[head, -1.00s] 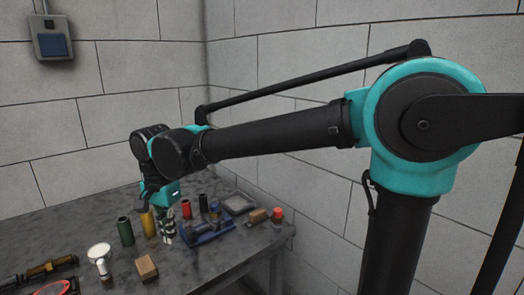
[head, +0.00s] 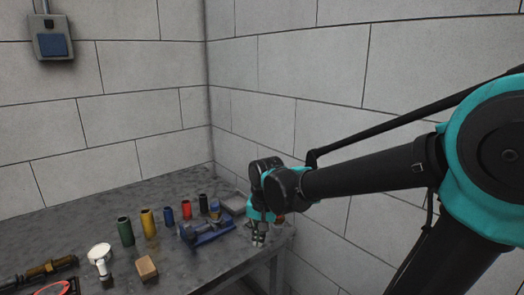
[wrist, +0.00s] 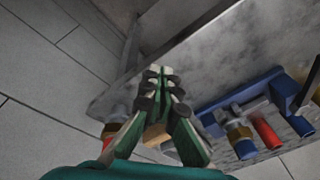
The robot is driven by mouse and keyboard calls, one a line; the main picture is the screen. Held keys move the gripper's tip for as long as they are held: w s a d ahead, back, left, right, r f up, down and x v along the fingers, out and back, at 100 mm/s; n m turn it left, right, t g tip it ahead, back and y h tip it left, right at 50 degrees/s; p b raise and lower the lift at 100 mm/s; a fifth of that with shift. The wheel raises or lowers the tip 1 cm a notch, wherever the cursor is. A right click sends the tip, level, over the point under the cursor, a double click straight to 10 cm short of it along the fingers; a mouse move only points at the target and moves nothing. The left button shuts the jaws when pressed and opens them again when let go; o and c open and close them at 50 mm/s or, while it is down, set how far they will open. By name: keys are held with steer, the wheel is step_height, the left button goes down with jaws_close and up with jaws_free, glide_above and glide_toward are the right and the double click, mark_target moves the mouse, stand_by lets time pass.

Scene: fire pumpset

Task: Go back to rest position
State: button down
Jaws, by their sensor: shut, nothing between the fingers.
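My gripper (head: 258,240) hangs fingers-down at the right end of the grey worktable (head: 75,228), close to its right edge in the head view. In the wrist view my gripper (wrist: 161,72) has its green-and-grey fingers drawn together at the tips, with nothing held. A tan piece (wrist: 157,133) shows in the gap behind the fingers, not gripped. My wrist partly hides a red-capped item (head: 280,218) on the table.
A blue fixture (head: 207,232) stands left of my gripper. Green (head: 126,231) and yellow (head: 148,222) cylinders, several smaller ones, a wooden block (head: 146,267) and a white funnel-like piece (head: 100,255) stand further left. A block wall (head: 320,90) rises behind and right.

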steer(key=s+d+f, duration=0.2)
steer(key=d+f, duration=0.1)
steer(key=d, duration=0.3)
steer(key=s+d+f+n+t, duration=0.1)
steer(key=s+d+f, duration=0.1)
steer(key=d, duration=0.5)
steer(key=s+d+f+n+t+h, duration=0.1)
steer(key=s+d+f, duration=0.1)
steer(key=d+f, duration=0.2)
steer(key=d, duration=0.3)
steer(key=shift+s+f, duration=0.35)
stand_by(0.8)
